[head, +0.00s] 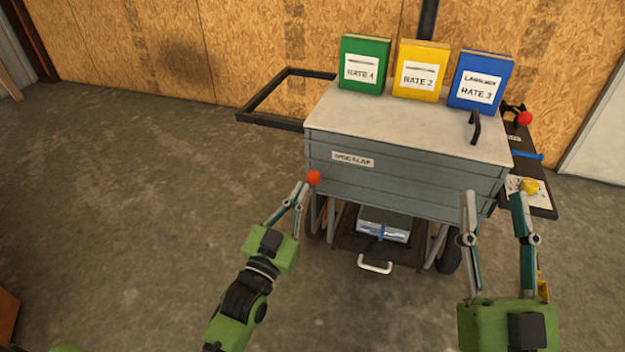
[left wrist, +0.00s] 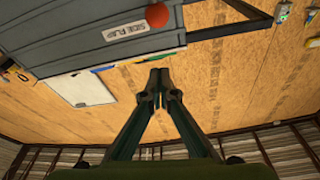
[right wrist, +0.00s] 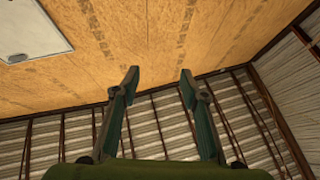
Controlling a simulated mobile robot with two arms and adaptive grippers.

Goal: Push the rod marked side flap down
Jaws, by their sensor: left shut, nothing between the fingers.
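A red ball knob (head: 314,177) is at the lower left corner of the grey cart's front panel (head: 420,185), beside a white label reading SIDE FLAP (head: 353,159). The rod behind the knob cannot be made out. In the left wrist view the red knob (left wrist: 157,16) and the label (left wrist: 126,29) are at the top, in line with the fingers. My left gripper (head: 303,187) is shut and empty, its tips close to the knob in the head view; contact cannot be told. My right gripper (head: 494,197) is open and empty in front of the cart's right part.
Green (head: 364,64), yellow (head: 420,70) and blue (head: 481,82) binders stand on the cart top (head: 390,117). A black frame (head: 270,120) juts out left. A side shelf (head: 540,190) at right holds a yellow knob (head: 529,186). The floor (head: 130,200) at left is clear.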

